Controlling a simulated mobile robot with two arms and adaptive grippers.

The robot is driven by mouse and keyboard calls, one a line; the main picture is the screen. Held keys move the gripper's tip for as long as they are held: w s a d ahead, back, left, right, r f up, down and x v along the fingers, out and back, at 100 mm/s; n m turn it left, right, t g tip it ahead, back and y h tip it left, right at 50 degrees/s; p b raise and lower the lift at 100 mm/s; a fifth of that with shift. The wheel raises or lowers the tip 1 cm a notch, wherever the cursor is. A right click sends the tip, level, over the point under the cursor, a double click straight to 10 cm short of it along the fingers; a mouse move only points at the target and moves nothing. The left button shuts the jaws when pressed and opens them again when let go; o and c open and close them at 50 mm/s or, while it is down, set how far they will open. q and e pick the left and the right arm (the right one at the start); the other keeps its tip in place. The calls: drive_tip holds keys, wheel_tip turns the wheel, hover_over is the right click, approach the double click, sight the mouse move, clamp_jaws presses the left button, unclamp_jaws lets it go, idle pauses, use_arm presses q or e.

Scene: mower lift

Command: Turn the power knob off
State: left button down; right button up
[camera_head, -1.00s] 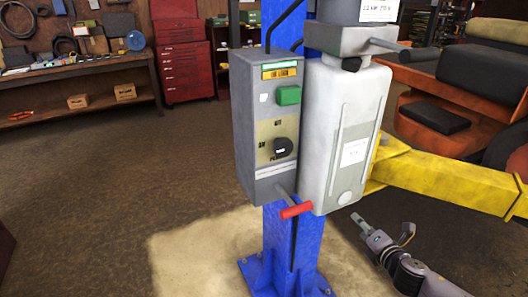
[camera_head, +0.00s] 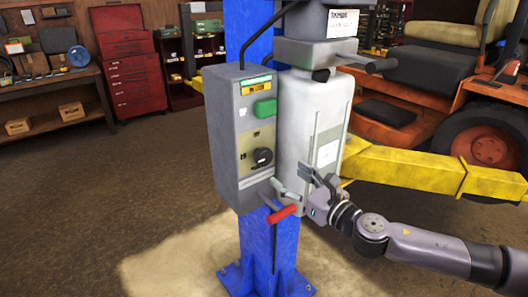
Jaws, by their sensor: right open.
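The power knob (camera_head: 262,156) is a round black knob with a white mark, low on the front face of the grey control box (camera_head: 222,140). A green button (camera_head: 265,108) sits above it. The box is mounted on the blue post (camera_head: 258,240). My right gripper (camera_head: 291,182) is open and empty, below and right of the knob, in front of the lower part of the light grey tank. It is apart from the knob. A red-handled lever (camera_head: 283,214) sticks out just below the gripper. My left gripper is out of view.
The light grey tank (camera_head: 312,115) stands right beside the box. A yellow lift arm (camera_head: 420,168) runs right behind my right arm. An orange mower (camera_head: 450,110) stands at back right. The floor to the left is clear, up to a workbench (camera_head: 50,85) and red tool chest (camera_head: 125,60).

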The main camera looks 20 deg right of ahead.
sight(266, 159)
drive_tip(key=p+x, duration=0.2)
drive_tip(key=x, duration=0.9)
drive_tip(key=shift+w+f+p, duration=0.1)
drive_tip(key=shift+w+p, duration=0.05)
drive_tip(key=shift+p, duration=0.2)
drive_tip(key=c, duration=1.1)
drive_tip(key=shift+c, duration=0.2)
